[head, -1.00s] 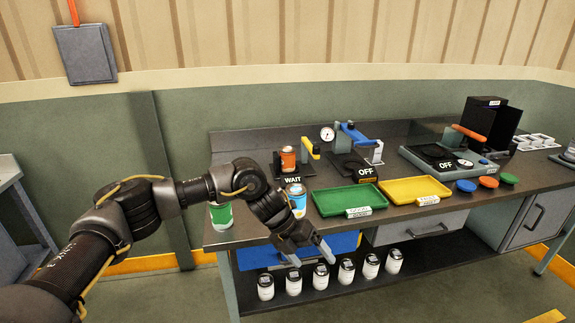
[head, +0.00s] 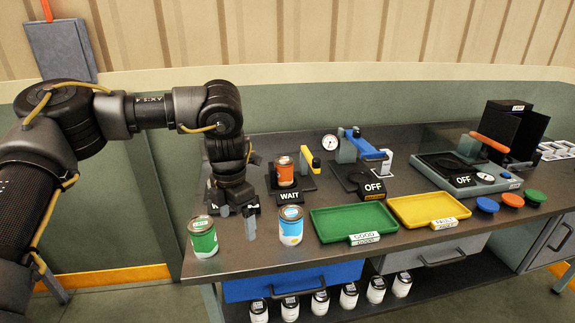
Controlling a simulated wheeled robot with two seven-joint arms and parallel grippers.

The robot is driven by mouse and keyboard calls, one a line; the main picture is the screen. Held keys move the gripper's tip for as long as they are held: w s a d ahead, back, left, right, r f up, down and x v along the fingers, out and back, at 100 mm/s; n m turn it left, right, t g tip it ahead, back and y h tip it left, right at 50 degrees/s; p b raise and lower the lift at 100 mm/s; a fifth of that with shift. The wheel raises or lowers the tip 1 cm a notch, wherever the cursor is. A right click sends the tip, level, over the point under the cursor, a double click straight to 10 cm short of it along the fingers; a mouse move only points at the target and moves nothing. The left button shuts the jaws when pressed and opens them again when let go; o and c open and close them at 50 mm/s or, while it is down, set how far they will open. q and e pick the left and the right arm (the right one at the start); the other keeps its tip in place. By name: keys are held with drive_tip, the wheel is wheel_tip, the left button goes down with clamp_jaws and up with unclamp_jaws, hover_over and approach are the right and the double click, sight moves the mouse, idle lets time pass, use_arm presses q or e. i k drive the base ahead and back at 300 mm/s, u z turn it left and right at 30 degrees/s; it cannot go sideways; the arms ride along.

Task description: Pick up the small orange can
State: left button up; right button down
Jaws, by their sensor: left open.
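The small orange can (head: 285,171) stands upright on a black stand with a WAIT sign (head: 289,195), at the back of the workbench. My left gripper (head: 238,222) points down over the bench, left of the orange can and nearer the front. Its fingers are apart with nothing seen between them. It does not touch the orange can. My right gripper is not in view.
A green can (head: 203,238) and a blue-and-white can (head: 291,227) stand either side of my left gripper. A green tray (head: 335,221) and yellow tray (head: 420,208) lie to the right. A lever device with an OFF sign (head: 374,187) stands behind them.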

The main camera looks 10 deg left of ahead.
sight(284, 164)
drive_tip(key=i, duration=1.5)
